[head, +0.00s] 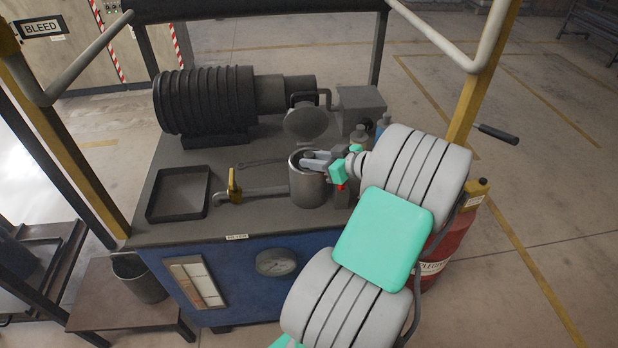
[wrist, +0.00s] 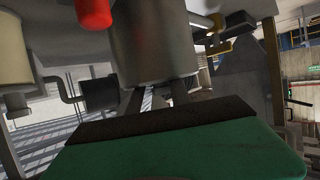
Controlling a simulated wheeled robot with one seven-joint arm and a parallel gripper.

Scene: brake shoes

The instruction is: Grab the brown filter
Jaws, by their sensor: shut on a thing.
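No brown filter is clearly visible in either view. A grey metal canister (head: 308,188) stands on the bench, with its round lid (head: 305,122) raised behind it. My gripper (head: 318,160) reaches in from the right at the canister's mouth. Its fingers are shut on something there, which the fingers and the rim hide. In the wrist view the canister (wrist: 155,45) fills the upper middle, and my fingers (wrist: 155,98) run up towards it.
A dark empty tray (head: 178,194) and a yellow-handled valve (head: 234,186) lie left of the canister. Small bottles (head: 360,136) stand close to my wrist. A red extinguisher (head: 446,240) stands at the bench's right side.

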